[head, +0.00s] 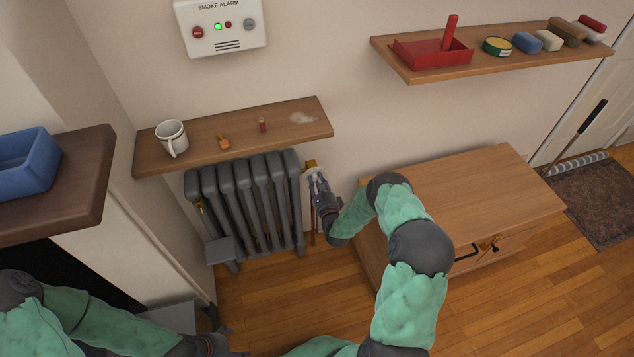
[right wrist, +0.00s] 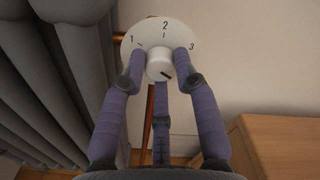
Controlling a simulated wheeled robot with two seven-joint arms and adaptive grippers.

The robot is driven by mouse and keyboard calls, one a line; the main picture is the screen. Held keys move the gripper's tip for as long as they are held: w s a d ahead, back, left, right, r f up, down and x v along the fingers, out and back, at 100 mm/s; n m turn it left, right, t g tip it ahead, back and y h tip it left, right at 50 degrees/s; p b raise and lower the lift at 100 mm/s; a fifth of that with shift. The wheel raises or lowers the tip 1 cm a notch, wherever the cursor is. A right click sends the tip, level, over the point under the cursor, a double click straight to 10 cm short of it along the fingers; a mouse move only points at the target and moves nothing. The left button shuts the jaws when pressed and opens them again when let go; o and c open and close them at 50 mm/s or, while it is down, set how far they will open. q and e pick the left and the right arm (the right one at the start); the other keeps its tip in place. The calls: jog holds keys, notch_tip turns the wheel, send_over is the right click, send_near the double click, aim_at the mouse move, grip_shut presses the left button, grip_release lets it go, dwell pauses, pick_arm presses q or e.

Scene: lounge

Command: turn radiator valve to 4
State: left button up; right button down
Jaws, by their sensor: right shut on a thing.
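The grey radiator (head: 245,200) stands against the wall under a wooden shelf. Its valve is at the right end, mostly covered by my right gripper (head: 314,177) in the head view. In the right wrist view the white dial plate (right wrist: 136,42) shows 1, 2 and 3, with its lower part hidden behind the fingers. My right gripper (right wrist: 160,78) is shut on the knob. My left gripper (head: 222,335) is low at the bottom edge, partly cut off.
A shelf (head: 290,125) with a white mug (head: 172,138) and small items hangs just above the radiator. A wooden cabinet (head: 470,195) stands right of the valve, close to my right arm. A brown ledge (head: 75,190) with a blue bin (head: 25,165) juts in at left.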

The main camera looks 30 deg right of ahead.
jog(key=c, duration=0.9)
grip_release()
jog(key=shift+a, duration=0.25)
jog(key=shift+c, duration=0.2)
jog(key=shift+d, duration=0.1)
jog(key=v, duration=1.2)
